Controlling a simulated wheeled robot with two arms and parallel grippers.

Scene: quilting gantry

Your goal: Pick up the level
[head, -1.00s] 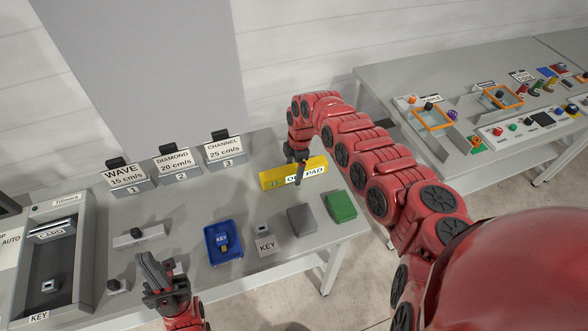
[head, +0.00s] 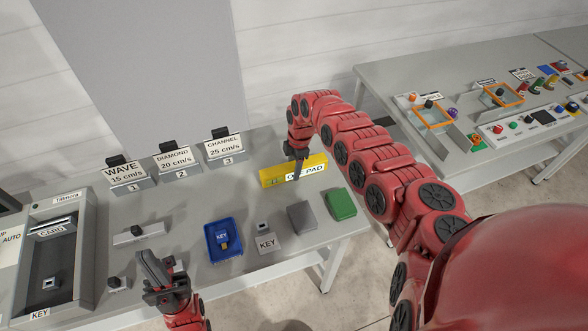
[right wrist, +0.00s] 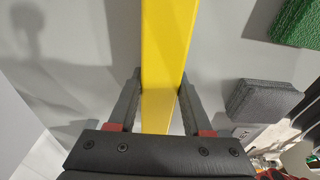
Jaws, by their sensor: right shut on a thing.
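The level is a long yellow bar (head: 272,178) at the back right of the near table, with a white label reading partly "PAD" in front of its face. My right gripper (head: 301,168) comes down over its middle and hides part of it. In the right wrist view the yellow bar (right wrist: 167,50) runs between the two fingers (right wrist: 158,95), which press on its sides. Whether the bar is clear of the table is hard to tell. My left gripper (head: 156,264) is over the table's front left with its fingers apart and empty.
A blue tray (head: 209,243), a grey KEY block (head: 267,241), a grey block (head: 302,217) and a green block (head: 341,204) lie in front of the level. Speed cards (head: 176,163) stand at the back left. A second table (head: 400,75) is at the right.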

